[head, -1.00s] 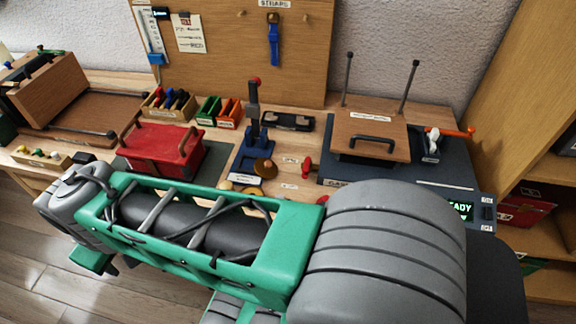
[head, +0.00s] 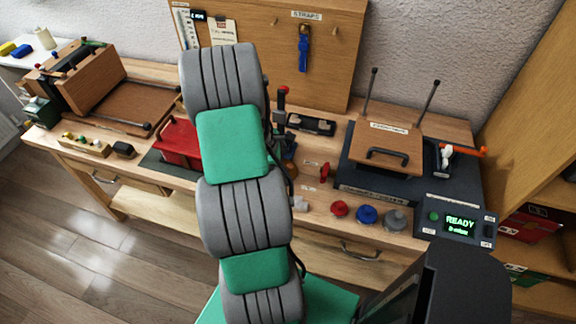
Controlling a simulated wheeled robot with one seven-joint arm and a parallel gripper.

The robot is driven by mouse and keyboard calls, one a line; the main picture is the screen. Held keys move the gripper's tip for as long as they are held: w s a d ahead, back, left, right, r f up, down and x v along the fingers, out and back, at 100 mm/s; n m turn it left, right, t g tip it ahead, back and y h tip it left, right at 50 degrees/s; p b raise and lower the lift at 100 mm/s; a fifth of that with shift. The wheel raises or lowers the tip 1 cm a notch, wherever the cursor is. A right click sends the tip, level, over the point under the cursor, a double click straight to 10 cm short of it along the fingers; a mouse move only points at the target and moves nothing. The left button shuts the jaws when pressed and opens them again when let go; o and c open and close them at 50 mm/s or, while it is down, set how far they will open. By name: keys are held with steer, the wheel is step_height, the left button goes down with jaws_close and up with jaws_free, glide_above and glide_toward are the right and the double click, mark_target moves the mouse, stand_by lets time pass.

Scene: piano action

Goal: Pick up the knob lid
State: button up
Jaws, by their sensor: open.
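Three small round knobbed pieces stand in a row on the bench's front strip in the head view: a red one (head: 339,208), a blue one (head: 367,214) and a grey one (head: 395,220). The grey one looks like a disc with a raised knob; I cannot tell for sure which piece is the knob lid. A small pale grey piece (head: 300,203) lies left of them, close beside my arm. My arm rises through the middle of the picture. My gripper is not visible, so its place relative to these pieces cannot be seen.
A dark machine base (head: 460,187) carries a wooden plate with a bar handle (head: 387,154) and two upright rods. A lit READY panel (head: 459,222) is right of the knobs. A red box (head: 178,140) is partly behind my arm. A pegboard (head: 340,55) stands behind.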

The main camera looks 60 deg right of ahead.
steer(key=shift+s+d+f, duration=0.2)
steer(key=shift+d+f, duration=0.05)
steer(key=shift+f, duration=0.3)
steer(key=c, duration=1.4)
